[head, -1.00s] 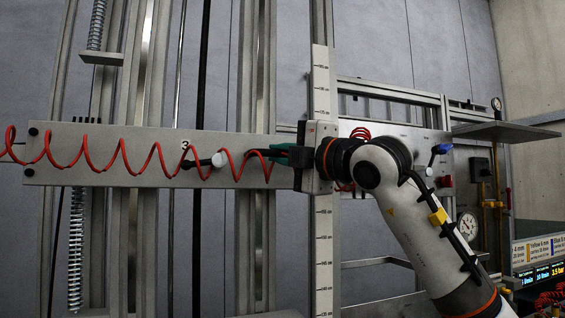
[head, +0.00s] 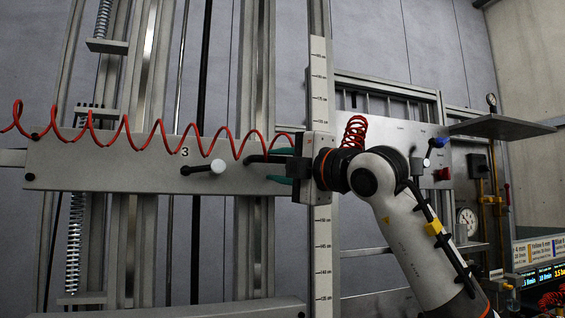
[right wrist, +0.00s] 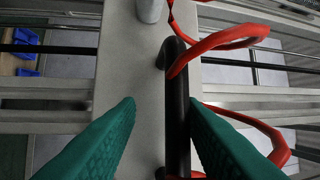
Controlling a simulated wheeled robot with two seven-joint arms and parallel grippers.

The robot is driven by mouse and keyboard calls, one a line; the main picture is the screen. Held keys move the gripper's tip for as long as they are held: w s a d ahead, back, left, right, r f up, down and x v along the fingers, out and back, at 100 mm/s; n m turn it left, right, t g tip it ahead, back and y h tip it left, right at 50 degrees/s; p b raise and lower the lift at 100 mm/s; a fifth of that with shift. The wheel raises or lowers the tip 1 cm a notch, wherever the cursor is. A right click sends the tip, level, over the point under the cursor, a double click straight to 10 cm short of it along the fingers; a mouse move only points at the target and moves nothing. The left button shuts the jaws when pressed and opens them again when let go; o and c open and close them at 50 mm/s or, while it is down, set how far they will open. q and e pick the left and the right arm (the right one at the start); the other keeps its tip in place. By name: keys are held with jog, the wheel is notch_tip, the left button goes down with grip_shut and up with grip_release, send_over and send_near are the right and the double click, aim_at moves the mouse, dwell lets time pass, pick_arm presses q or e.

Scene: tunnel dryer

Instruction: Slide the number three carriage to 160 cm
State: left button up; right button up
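The number three carriage (head: 110,166) is a wide grey plate marked "3", lying across the vertical rails in the head view. It has a black handle (head: 265,158) at its right end and a lever with a white knob (head: 217,167) left of that. My right gripper (head: 284,168) is at the handle. In the right wrist view its green fingers (right wrist: 161,104) stand apart, one on each side of the black handle (right wrist: 178,110); the handle is nearer the right finger, with a gap to the left one. The vertical scale (head: 322,265) passes the carriage's right end; its numbers are too small to read. My left gripper is not in view.
A red coiled hose (head: 125,135) hangs across the carriage and also loops by the handle in the wrist view (right wrist: 225,40). A grey crossbar (head: 190,309) lies below the carriage. A panel and a shelf (head: 500,127) stand at the right.

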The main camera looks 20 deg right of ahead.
jog(key=shift+r, duration=0.1)
jog(key=shift+s+d+b, duration=0.2)
jog(key=shift+s+b, duration=0.1)
jog(key=shift+s, duration=0.05)
jog(key=b+v, duration=0.4)
jog(key=v, duration=0.7)
jog(key=shift+a+f, duration=0.1)
jog(key=shift+f, duration=0.1)
